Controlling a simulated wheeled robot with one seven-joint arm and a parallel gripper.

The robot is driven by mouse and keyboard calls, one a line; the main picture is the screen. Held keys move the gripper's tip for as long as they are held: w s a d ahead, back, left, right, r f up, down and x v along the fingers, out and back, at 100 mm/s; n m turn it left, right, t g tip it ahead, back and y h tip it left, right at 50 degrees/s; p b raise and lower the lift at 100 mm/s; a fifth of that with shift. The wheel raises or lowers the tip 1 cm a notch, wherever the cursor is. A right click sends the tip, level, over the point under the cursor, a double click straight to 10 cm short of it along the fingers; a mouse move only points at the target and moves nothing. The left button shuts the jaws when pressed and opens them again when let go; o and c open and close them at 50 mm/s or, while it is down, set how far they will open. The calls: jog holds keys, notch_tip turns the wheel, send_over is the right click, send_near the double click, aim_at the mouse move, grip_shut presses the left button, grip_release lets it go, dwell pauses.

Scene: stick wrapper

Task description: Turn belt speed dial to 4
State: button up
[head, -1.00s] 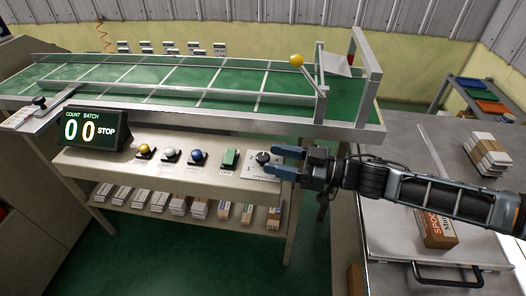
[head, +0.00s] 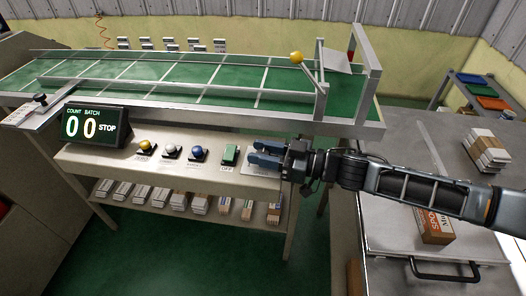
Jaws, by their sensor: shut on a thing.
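The belt speed dial sits on a pale plate (head: 247,170) at the right end of the control shelf. In the head view now the dial is hidden behind my gripper's fingers, so its setting cannot be read. My gripper (head: 264,153) reaches in from the right, its blue-grey fingers over the plate and shut on the dial. The green belt (head: 200,80) runs behind the shelf. The display (head: 95,125) reads 00 and STOP.
A metal bench (head: 420,150) with a brown box (head: 436,226) stands at the right. Small packs line the lower shelf.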

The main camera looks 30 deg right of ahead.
jog(key=shift+c, duration=1.2)
jog(key=shift+r+t, duration=0.1)
jog(key=shift+t, duration=0.2)
